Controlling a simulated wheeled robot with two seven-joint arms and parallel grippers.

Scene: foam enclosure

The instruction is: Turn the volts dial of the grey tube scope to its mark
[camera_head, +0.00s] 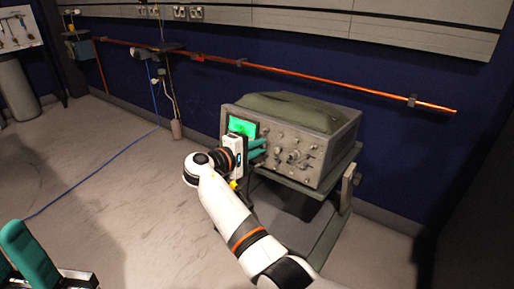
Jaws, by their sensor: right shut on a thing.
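The grey tube scope (328,138) stands on a green-grey wheeled stand, its front panel facing left and toward me. A green lit screen (242,127) is at the panel's left, with several knobs to its right. My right gripper (264,147) reaches the panel just below and right of the screen. Its teal fingers are shut on a knob, taken to be the volts dial, which the fingers hide. The dial's mark cannot be made out. My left gripper (16,262) is at the lower left corner, partly cut off, with its teal fingers apart, far from the scope.
A folded green cover (290,110) lies on top of the scope. The stand (335,225) has a tilted frame and side knob. An orange pipe (300,76) runs along the dark blue wall behind. A blue cable (95,175) crosses the open floor at left.

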